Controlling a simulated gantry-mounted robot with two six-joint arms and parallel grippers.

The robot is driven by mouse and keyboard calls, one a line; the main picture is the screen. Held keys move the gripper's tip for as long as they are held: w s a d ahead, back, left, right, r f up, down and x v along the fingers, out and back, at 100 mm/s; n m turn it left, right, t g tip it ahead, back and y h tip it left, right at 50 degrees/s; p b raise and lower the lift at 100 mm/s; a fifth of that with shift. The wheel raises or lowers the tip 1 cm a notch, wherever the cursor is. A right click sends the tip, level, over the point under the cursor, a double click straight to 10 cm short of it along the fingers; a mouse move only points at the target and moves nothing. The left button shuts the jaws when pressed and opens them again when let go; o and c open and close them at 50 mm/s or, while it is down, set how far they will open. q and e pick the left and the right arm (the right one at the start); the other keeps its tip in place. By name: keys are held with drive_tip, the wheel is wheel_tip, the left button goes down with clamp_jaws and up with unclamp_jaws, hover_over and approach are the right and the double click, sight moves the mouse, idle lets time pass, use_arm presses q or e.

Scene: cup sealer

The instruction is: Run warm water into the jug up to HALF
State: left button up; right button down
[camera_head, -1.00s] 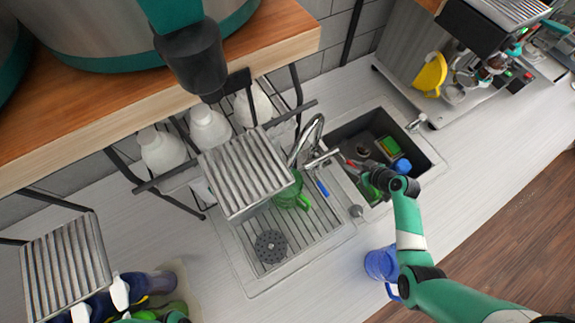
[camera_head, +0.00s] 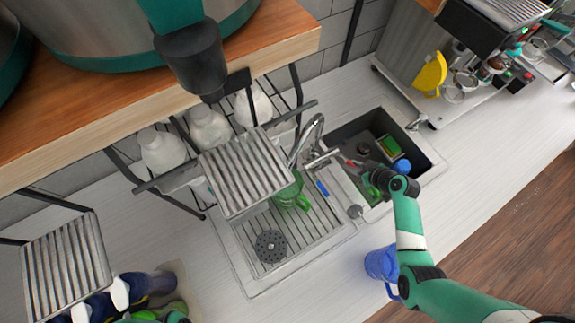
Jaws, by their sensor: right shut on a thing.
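My right gripper (camera_head: 367,174) reaches over the sink's near left edge. It is shut at the tap lever, by a small red mark; the fingers are small and partly hidden by the wrist. The chrome tap (camera_head: 308,142) arches at the left rim of the sink. A green see-through jug (camera_head: 289,192) with a handle stands on the drainboard, partly hidden by the shelf rack. A blue jug (camera_head: 381,263) with a handle stands on the counter in front. I cannot tell the water level in either, nor see any running water. My left gripper is not clearly visible.
The dark sink (camera_head: 372,142) holds a green-and-yellow sponge (camera_head: 389,146) and a blue item (camera_head: 402,166). A round black strainer (camera_head: 270,246) lies on the drainboard (camera_head: 322,226). White bottles (camera_head: 209,128) stand behind the overhanging rack (camera_head: 246,172).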

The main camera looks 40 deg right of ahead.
drive_tip(key=shift+a+f, duration=0.1)
drive_tip(key=shift+a, duration=0.15)
wheel_tip(320, 180, down, 4)
drive_tip(key=b, duration=0.3)
drive_tip(key=shift+s+b, duration=0.1)
drive_tip(key=shift+b, duration=0.25)
drive_tip(key=c, duration=1)
unclamp_jaws()
drive_tip(key=shift+a+r+p, duration=0.1)
drive_tip(key=shift+r+p, duration=0.4)
drive_tip(key=shift+r, duration=0.05)
drive_tip(key=o, duration=0.4)
drive_tip(key=shift+o, duration=0.2)
drive_tip(key=shift+r, duration=0.1)
drive_tip(key=shift+r+p, duration=0.3)
wheel_tip(320, 180, up, 8)
drive_tip(key=p, duration=0.7)
drive_tip(key=shift+f, duration=0.25)
